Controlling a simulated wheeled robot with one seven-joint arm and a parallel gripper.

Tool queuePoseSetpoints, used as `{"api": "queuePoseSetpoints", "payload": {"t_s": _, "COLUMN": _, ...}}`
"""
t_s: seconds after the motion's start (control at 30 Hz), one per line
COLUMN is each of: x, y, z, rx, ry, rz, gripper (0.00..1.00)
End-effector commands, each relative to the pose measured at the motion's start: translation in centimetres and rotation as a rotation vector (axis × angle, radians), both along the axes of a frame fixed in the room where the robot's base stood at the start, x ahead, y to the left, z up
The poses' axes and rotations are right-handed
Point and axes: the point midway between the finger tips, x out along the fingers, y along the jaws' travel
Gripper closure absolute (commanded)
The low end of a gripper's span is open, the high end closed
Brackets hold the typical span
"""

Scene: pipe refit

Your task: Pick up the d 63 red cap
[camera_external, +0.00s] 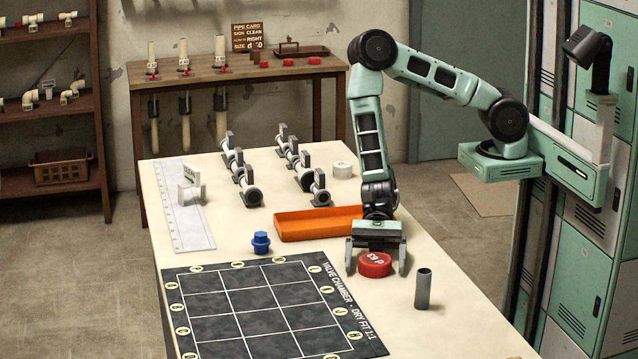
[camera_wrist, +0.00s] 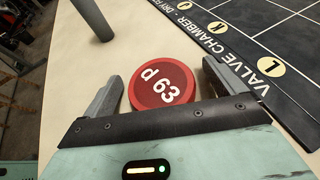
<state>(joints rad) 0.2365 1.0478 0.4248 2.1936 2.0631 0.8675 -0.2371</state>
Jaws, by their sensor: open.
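The red cap (camera_external: 375,265) lies on the table, its top marked "d 63" in white. In the wrist view the red cap (camera_wrist: 161,84) sits between the two fingers, nearer the left finger. My gripper (camera_external: 376,264) is open and points down over the cap, with one finger on each side of it. In the wrist view my gripper (camera_wrist: 160,85) shows a gap between the right finger and the cap.
A grey pipe (camera_external: 423,288) stands upright to the right of the cap. An orange tray (camera_external: 318,224) and a blue fitting (camera_external: 261,242) are to the left. The dark "valve chamber" mat (camera_external: 270,308) lies in front. Smaller red caps (camera_external: 288,62) are on the back bench.

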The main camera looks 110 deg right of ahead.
Motion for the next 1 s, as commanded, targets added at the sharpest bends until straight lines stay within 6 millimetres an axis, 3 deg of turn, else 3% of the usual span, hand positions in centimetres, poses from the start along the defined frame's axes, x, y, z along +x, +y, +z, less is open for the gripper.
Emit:
{"api": "queuePoseSetpoints", "payload": {"t_s": 0.13, "x": 0.0, "y": 0.0, "z": 0.0, "rx": 0.0, "ry": 0.0, "rz": 0.0, "gripper": 0.08}}
{"api": "queuePoseSetpoints", "payload": {"t_s": 0.3, "x": 0.0, "y": -0.1, "z": 0.0, "rx": 0.0, "ry": 0.0, "rz": 0.0, "gripper": 0.53}}
{"api": "queuePoseSetpoints", "payload": {"t_s": 0.73, "x": 0.0, "y": -0.1, "z": 0.7, "rx": 0.0, "ry": -0.002, "rz": 0.0, "gripper": 0.53}}
{"api": "queuePoseSetpoints", "payload": {"t_s": 1.0, "x": 0.1, "y": -0.1, "z": 4.8, "rx": -0.001, "ry": -0.006, "rz": 0.0, "gripper": 0.53}}
